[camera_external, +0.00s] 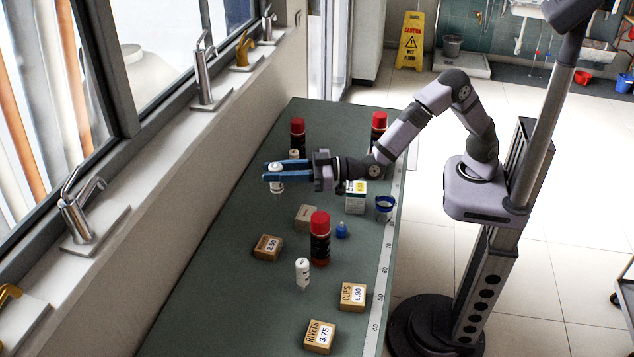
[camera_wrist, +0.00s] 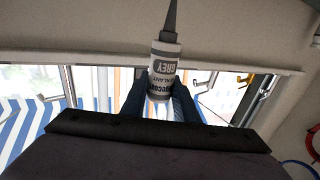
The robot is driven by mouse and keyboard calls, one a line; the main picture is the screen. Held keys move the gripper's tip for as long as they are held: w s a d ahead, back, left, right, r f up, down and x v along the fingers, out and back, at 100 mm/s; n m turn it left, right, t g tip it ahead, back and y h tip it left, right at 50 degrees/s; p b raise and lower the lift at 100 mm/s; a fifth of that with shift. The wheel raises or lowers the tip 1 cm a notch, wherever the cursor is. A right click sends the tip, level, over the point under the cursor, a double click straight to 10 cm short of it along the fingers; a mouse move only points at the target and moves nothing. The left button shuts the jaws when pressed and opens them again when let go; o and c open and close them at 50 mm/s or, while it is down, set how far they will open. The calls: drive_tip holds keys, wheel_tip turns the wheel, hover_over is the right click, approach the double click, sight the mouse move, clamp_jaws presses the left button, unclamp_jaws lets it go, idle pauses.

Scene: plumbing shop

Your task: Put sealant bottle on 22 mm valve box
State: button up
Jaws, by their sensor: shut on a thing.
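My gripper (camera_external: 273,174) has blue fingers and is shut on the sealant bottle (camera_external: 277,186), held above the left part of the green bench. In the wrist view the sealant bottle (camera_wrist: 163,70) sits between the two dark fingers (camera_wrist: 159,98); it is white with a grey label and a dark pointed nozzle. No label reading 22 mm is legible. A small white carton (camera_external: 355,200) and a plain brown box (camera_external: 306,217) stand on the bench to the right of the held bottle; I cannot tell which is the valve box.
Price boxes marked 2.50 (camera_external: 268,248), Clips (camera_external: 353,296) and Rivets (camera_external: 320,337) lie nearer. A red-capped bottle (camera_external: 320,240), a white bottle (camera_external: 302,273) and a small blue item (camera_external: 342,230) stand mid-bench. Blue tape (camera_external: 384,206) is by the right edge. More red-capped bottles stand behind.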

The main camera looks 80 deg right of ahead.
drive_tip(key=s+a+r+p, duration=0.2)
drive_tip(key=s+r+p, duration=0.1)
drive_tip(key=s, duration=0.6)
drive_tip(key=s+d+f+m+g+h, duration=0.1)
drive_tip(key=s+d+m+h, duration=0.3)
drive_tip(key=d, duration=0.5)
drive_tip(key=s+d+f+m+h, duration=0.1)
drive_tip(key=s+d+m+h, duration=0.15)
drive_tip(key=d+h, duration=0.5)
drive_tip(key=s+d+f+m+g+h, duration=0.1)
drive_tip(key=s+d+m+h, duration=0.25)
drive_tip(key=d, duration=0.65)
wheel_tip(320, 180, down, 10)
drive_tip(key=p, duration=0.2)
drive_tip(key=shift+w+d+h, duration=0.15)
drive_tip(key=shift+w+h, duration=0.15)
drive_tip(key=shift+w, duration=0.1)
drive_tip(key=shift+f, duration=0.2)
drive_tip(key=o, duration=1.1)
